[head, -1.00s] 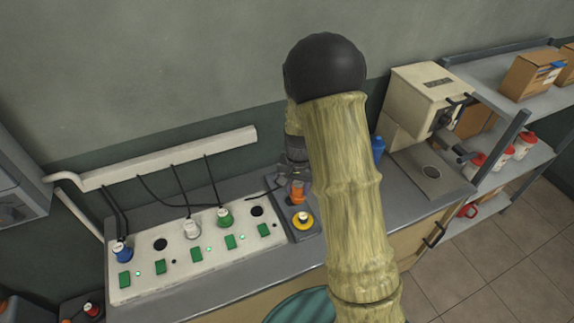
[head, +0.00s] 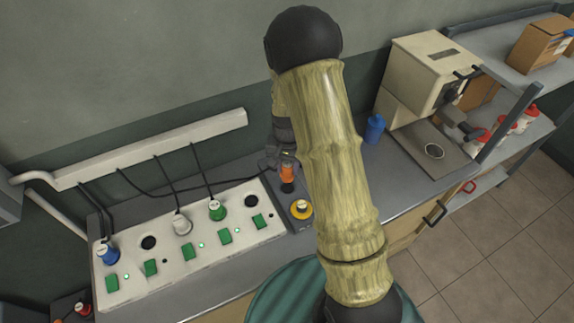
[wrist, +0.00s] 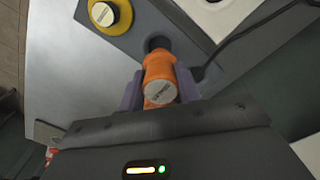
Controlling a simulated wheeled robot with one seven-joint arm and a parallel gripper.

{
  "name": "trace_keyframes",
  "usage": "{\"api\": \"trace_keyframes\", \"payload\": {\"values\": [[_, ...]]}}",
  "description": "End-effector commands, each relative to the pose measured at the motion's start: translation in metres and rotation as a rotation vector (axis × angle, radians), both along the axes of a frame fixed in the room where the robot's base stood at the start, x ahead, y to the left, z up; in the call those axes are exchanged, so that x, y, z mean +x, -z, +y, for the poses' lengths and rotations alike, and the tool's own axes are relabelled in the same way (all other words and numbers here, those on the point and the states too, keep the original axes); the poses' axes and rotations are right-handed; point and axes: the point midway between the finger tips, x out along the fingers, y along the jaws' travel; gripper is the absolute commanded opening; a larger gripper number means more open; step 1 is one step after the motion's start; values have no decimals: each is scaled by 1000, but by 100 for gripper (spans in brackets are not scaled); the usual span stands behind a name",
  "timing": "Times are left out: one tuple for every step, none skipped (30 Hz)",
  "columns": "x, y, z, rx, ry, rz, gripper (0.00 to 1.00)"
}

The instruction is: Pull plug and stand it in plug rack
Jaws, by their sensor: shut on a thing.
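The orange plug (head: 287,174) is held in my gripper (head: 285,160), over a grey plate (head: 299,226) at the right end of the socket panel. In the wrist view the plug (wrist: 160,80) lies between the two purple-grey fingers of my gripper (wrist: 160,88), and its round labelled end faces the camera. A dark round spot (wrist: 157,43) shows just past its far end; I cannot tell whether they touch. A black cable (wrist: 232,42) runs nearby. I cannot make out which part is the plug rack.
The white socket panel (head: 172,262) holds blue (head: 107,254), white (head: 182,225) and green (head: 217,211) plugs and two empty round sockets. A yellow-ringed knob (head: 301,209) is close by the orange plug. A blue bottle (head: 374,128) and a press-like machine (head: 428,80) stand to the right.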

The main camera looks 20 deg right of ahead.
Motion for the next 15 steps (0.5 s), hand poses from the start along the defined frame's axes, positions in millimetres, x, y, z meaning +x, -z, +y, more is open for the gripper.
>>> {"api": "trace_keyframes", "payload": {"values": [[0, 4, 0, 0, 0, 0, 9], [0, 5, 0, 0, 0, 0, 9], [0, 8, 0, 0, 0, 0, 9], [0, 11, 0, 0, 0, 0, 9], [0, 13, 0, 0, 0, 0, 9], [0, 17, 0, 0, 0, 1, 9], [0, 20, 0, 0, 0, 1, 9], [0, 23, 0, 0, 0, 1, 9], [0, 27, 0, 0, -1, 1, 9], [0, 30, 0, 0, -1, 1, 9], [0, 33, 0, 0, -1, 1, 9], [0, 37, 0, 0, -1, 1, 9], [0, 40, 0, 0, -1, 1, 9], [0, 43, 0, 0, -1, 1, 9], [0, 46, 0, 0, -1, 1, 9]]}}
